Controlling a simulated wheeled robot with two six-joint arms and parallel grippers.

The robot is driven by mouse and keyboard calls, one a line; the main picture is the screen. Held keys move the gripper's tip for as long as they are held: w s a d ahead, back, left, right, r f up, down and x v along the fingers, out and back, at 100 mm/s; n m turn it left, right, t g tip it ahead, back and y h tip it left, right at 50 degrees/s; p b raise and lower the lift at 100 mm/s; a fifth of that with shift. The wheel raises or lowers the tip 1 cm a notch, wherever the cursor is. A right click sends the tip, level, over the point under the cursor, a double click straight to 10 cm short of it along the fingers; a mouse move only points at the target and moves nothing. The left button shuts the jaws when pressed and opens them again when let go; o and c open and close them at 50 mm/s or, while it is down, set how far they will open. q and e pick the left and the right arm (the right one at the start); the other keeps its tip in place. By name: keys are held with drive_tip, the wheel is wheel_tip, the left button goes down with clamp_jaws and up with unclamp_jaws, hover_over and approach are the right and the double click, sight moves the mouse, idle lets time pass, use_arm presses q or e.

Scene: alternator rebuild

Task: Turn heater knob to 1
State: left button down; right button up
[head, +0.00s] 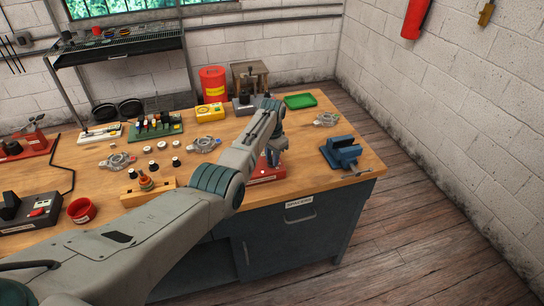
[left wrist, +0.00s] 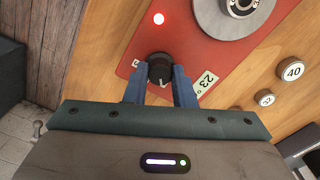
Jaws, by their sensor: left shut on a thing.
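The heater is a red box (head: 266,172) near the front right edge of the bench, largely hidden by my left arm in the head view. My left gripper (left wrist: 159,80) is shut on the knob, with one blue finger on each side. A white scale label (left wrist: 206,82) with the figures 2 and 3 shows beside the right finger. The other figures are hidden, and the knob's setting cannot be read. My right gripper is out of view.
A blue vise (head: 343,153) stands right of the heater at the bench edge. A yellow box (head: 209,112), green tray (head: 300,101) and grey housing (head: 326,119) stand farther back.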

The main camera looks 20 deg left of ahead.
use_arm(q)
drive_tip(key=shift+w+r, duration=0.1)
drive_tip(key=shift+r, duration=0.05)
drive_tip(key=c, duration=1.2)
unclamp_jaws()
wheel_tip(320, 180, up, 11)
drive_tip(key=b, duration=0.2)
drive_tip(key=shift+b, duration=0.4)
